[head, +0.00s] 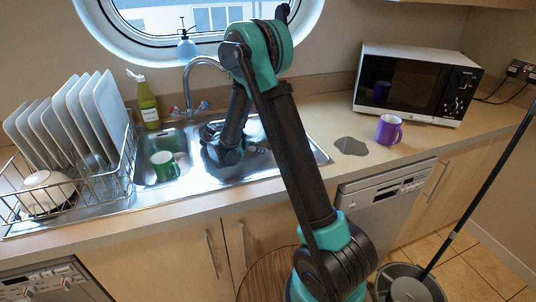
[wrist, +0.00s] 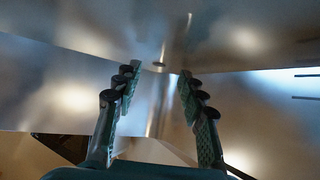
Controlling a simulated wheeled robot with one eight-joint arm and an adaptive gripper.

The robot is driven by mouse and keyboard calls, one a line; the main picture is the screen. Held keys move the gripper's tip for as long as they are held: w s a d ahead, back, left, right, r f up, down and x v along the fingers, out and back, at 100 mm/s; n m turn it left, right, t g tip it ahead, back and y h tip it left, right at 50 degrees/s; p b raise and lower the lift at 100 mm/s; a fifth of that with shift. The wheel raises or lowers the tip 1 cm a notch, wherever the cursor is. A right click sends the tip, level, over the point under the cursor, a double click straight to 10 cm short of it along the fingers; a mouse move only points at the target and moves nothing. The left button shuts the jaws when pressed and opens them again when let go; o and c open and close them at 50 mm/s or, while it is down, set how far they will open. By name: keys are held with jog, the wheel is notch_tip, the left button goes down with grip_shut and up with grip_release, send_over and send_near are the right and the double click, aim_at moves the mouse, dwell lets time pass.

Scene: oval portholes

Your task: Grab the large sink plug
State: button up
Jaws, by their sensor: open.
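I cannot make out a large sink plug for certain in either view. In the wrist view, a small dark spot (wrist: 159,64) shows on the shiny metal beyond my fingertips; I cannot tell whether it is a plug or a drain. My gripper (wrist: 160,75) is open, with nothing between its two ridged fingers. In the head view, the end of my arm reaches down over the steel sink (head: 200,183), right of the left basin. My arm hides part of the sink there.
A green mug (head: 165,166) is in the left basin. A dish rack (head: 120,180) with plates and a bowl stands at left. A green bottle (head: 148,105) and the tap (head: 200,66) are behind. A purple mug (head: 388,130), a grey puddle-like patch (head: 350,147) and a microwave (head: 412,85) are at right.

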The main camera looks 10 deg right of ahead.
jog(key=x, duration=0.6)
grip_shut()
